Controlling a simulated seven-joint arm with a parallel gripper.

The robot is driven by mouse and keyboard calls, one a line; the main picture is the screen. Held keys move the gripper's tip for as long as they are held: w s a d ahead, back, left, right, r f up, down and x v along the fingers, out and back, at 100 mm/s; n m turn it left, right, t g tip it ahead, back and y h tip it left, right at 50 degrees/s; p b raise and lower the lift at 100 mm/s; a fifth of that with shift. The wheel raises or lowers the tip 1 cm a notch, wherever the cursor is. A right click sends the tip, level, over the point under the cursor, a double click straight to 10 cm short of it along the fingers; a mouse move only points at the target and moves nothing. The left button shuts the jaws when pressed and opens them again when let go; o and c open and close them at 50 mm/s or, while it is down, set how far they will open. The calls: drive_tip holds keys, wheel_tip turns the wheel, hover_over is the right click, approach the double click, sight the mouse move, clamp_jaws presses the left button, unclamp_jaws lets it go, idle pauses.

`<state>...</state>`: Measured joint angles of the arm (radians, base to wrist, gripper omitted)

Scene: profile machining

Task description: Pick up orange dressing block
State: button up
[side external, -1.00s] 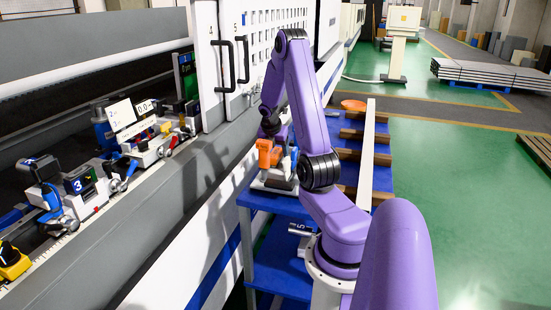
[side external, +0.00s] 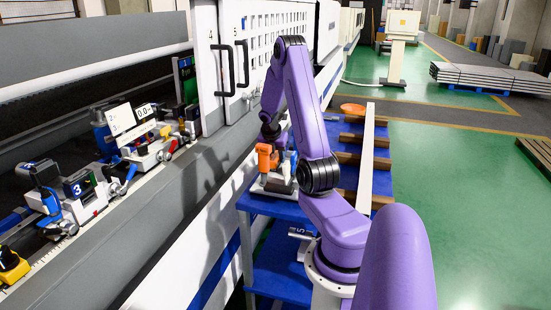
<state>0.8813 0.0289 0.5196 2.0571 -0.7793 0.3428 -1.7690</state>
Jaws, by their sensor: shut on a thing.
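The orange dressing block (side external: 264,156) is at the far end of my purple arm, above the tray area at the left edge of the blue table. My gripper (side external: 268,137) is directly above it, dark and small in this view. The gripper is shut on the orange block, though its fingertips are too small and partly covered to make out. The block seems upright. I cannot tell whether its lower end touches what is under it.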

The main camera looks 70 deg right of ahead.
drive_tip(key=shift+r, duration=0.65)
drive_tip(key=shift+s+a+r, duration=1.3)
drive_tip(key=shift+a+r, duration=0.6)
drive_tip(key=shift+a, duration=0.05)
drive_tip(key=shift+s+a+r, duration=1.25)
drive_tip(key=shift+a+r, duration=0.65)
drive_tip(key=shift+a, duration=0.1)
drive_tip(key=shift+s+a+r, duration=1.3)
drive_tip(key=shift+a+r, duration=0.6)
drive_tip(key=shift+a, duration=0.05)
drive_tip(key=o, duration=0.4)
drive_tip(key=shift+c, duration=0.7)
